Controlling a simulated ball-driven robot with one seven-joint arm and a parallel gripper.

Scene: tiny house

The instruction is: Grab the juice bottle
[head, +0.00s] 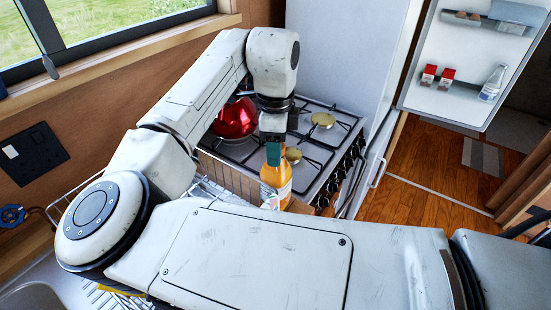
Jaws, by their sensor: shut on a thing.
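The juice bottle (274,181) is orange with a pale label and a green cap or neck. It is near the front left edge of the stove in the head view, and my arm hides its lower end. My gripper (272,138) is above it, pointing down, and is shut on the top of the bottle. The bottle looks close to upright. I cannot tell whether its base touches a surface.
A gas stove (325,135) with a red pot (236,119) stands behind the bottle. A wire dish rack (212,192) is left of it. A fridge door (470,60) stands open at the right, with cartons and a bottle (493,83). Wooden floor (420,160) is clear there.

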